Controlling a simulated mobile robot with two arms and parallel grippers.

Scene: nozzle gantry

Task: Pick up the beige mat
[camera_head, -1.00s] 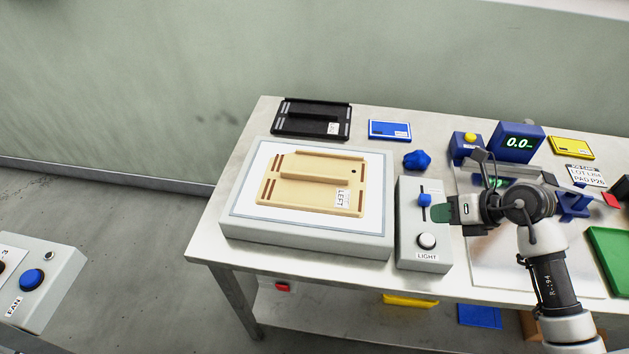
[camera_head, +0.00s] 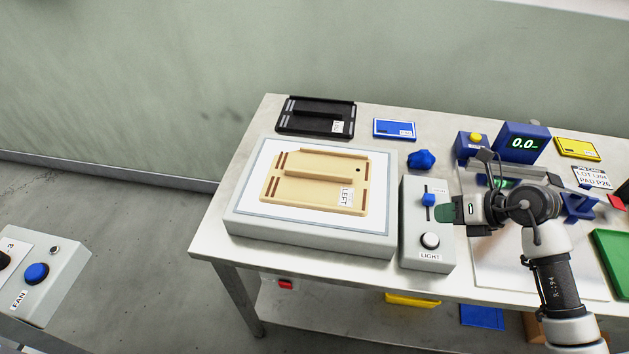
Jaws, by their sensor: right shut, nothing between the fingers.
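The beige mat (camera_head: 308,190) lies flat on the white top of a grey light box (camera_head: 300,236). It has a raised bar across it, brown slots at its corners and a label reading LEFT. My right gripper (camera_head: 446,209) is shut and empty. It is to the right of the mat, at the right edge of the LIGHT control box, with its green fingertips close to the blue slider knob (camera_head: 429,199). I cannot tell whether the fingertips touch the knob. My left gripper is not in view.
The LIGHT box (camera_head: 426,252) stands between the mat's box and my right arm. A black mat (camera_head: 300,127), a blue card (camera_head: 394,129) and a blue lump (camera_head: 421,159) lie behind. A blue display (camera_head: 522,142) and a green tray (camera_head: 611,255) are at the right. A FAN box (camera_head: 62,257) is lower left.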

